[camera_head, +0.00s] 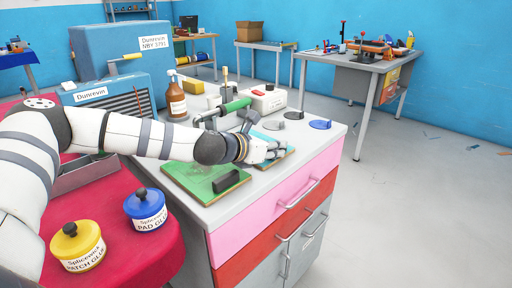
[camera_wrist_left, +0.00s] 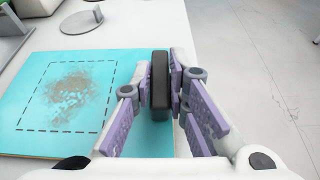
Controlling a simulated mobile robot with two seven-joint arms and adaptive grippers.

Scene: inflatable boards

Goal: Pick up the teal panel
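The teal panel (camera_wrist_left: 30,95) lies flat on the worktop, with a dashed rectangle around a brown scuffed patch. A black upright handle (camera_wrist_left: 159,88) stands at its right edge. In the head view, the panel (camera_head: 262,137) is partly hidden behind my left gripper (camera_head: 280,152). In the left wrist view, the gripper's purple-padded fingers (camera_wrist_left: 160,85) are on both sides of the handle, apparently shut on it. The panel appears to rest on the worktop. My right gripper is not in view.
A green panel (camera_head: 195,182) with a black handle lies in front on the grey worktop (camera_head: 335,132). A brown bottle (camera_head: 177,100), a white container (camera_head: 268,99) and round grey and blue discs (camera_head: 320,124) stand nearby. Yellow and blue glue pots (camera_head: 146,209) sit on the red table.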

